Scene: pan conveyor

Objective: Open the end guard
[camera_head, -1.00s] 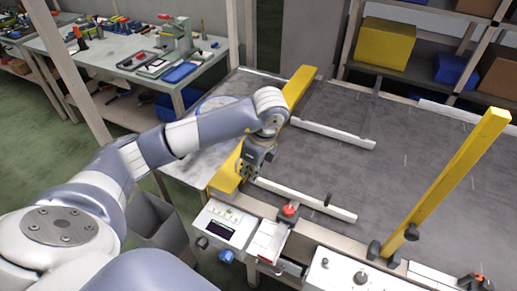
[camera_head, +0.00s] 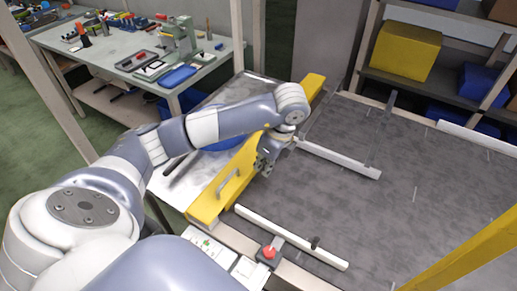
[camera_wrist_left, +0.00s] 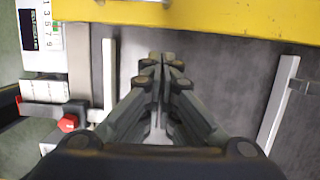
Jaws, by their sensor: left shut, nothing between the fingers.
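The end guard is a long yellow bar (camera_head: 208,204) across the left end of the grey conveyor. It has a grey handle (camera_head: 229,184) on its face, and my left arm covers part of its middle. My left gripper (camera_head: 264,168) is on the belt side of the bar, beyond the handle, pointing down. In the left wrist view its fingers (camera_wrist_left: 162,62) are shut and empty over the belt. The yellow bar (camera_wrist_left: 230,16) crosses the top of that view, with part of the handle (camera_wrist_left: 150,1) at the edge. Whether fingers touch the bar is unclear. My right gripper is not in view.
White rails (camera_head: 290,238) and (camera_head: 340,160) lie on the conveyor belt (camera_head: 400,205). A second yellow bar (camera_head: 470,258) rises at the right. A red button (camera_head: 268,252) is on the front edge. A workbench (camera_head: 110,75) stands at the back left; the belt's middle is clear.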

